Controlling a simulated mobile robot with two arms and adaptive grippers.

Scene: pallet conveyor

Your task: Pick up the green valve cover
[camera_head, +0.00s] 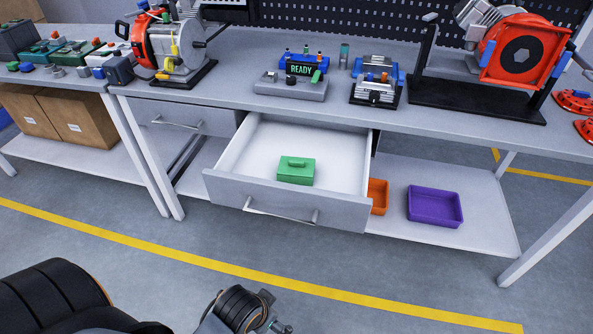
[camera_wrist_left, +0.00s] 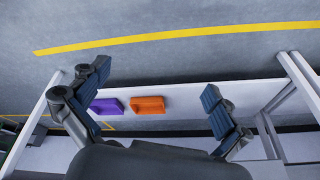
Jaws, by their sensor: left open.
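The green valve cover (camera_head: 296,171) is a small green box-like block with a raised handle on top. It lies inside the open white drawer (camera_head: 252,160), toward the front. In the wrist view, my left gripper (camera_wrist_left: 155,82) is open, with its two dark-padded fingers wide apart and nothing between them. In the head view, part of my left arm shows at the bottom edge, apart from the drawer. The cover cannot be made out in the wrist view. My right gripper is not in view.
The drawer front has a metal handle (camera_head: 281,209). An orange bin (camera_head: 378,196) and a purple bin (camera_head: 436,208) stand on the lower shelf. The workbench top (camera_head: 225,90) above carries a READY panel (camera_head: 301,69) and machines. Open floor lies before the drawer.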

